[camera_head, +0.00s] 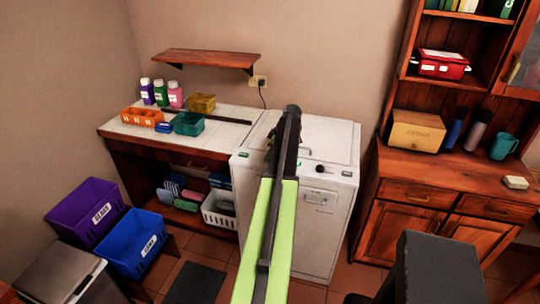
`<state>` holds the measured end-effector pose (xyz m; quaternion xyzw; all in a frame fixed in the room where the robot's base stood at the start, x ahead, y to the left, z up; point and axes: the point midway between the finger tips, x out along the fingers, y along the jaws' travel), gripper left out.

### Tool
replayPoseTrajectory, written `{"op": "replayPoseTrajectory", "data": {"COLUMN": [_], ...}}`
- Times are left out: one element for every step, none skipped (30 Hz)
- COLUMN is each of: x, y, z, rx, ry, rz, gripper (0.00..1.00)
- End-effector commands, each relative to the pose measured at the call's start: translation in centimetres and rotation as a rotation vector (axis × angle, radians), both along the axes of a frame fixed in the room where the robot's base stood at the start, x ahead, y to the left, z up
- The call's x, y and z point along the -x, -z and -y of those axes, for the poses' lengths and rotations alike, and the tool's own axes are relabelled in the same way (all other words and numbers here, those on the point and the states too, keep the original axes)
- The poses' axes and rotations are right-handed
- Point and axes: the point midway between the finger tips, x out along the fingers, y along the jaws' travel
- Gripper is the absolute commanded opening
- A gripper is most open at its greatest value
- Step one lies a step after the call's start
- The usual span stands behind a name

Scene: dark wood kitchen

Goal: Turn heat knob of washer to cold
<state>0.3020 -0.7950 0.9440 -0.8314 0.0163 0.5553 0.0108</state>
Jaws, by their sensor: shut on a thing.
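The white washer (316,218) stands in the middle, its top panel facing up toward me. A small black knob (320,168) shows on the panel, right of my arm. A small dark curved part (305,151) lies farther back on the panel. My gripper (288,140) is dark and seen from behind, over the left-centre of the washer top. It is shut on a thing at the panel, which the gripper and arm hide. It appears to be the heat knob, but its setting cannot be read.
Left of the washer is a counter (225,133) with bottles and small bins under a wall shelf (205,59). Purple (85,205) and blue (135,240) bins sit at lower left. A wooden cabinet (440,190) stands close on the right. The floor before the washer is partly hidden.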

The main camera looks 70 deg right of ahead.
Motion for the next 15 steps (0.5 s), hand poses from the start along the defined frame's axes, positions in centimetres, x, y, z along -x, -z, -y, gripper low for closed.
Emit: {"op": "replayPoseTrajectory", "data": {"x": [-0.06,-0.07,-0.07,-0.07,-0.07,-0.07,-0.07,-0.07,-0.07,-0.07,-0.07,-0.06,-0.06,-0.06,-0.06], "y": [-0.02,-0.02,-0.02,-0.02,-0.02,-0.02,-0.02,-0.02,-0.02,-0.02,-0.02,-0.02,-0.02,-0.02,-0.02], "z": [0.14,0.15,0.15,0.15,0.14,0.12,0.11,0.11,0.10,0.10,0.10,0.09,0.09,0.09,0.09], "rx": [0.000,0.001,0.001,0.001,0.000,0.000,0.000,0.000,0.000,0.000,0.000,0.001,0.001,0.001,0.001], "ry": [-0.022,-0.033,-0.049,-0.059,-0.067,-0.079,-0.086,-0.091,-0.097,-0.101,-0.105,-0.108,-0.110,-0.111,-0.112], "rz": [0.001,0.001,0.002,0.002,0.002,0.002,0.002,0.002,0.002,0.002,0.002,0.002,0.002,0.002,0.001], "gripper": [0.00,0.00,0.00,0.00,0.00,0.00,0.00,0.00,0.00,0.00,0.00,0.00,0.00,0.00,0.00]}}
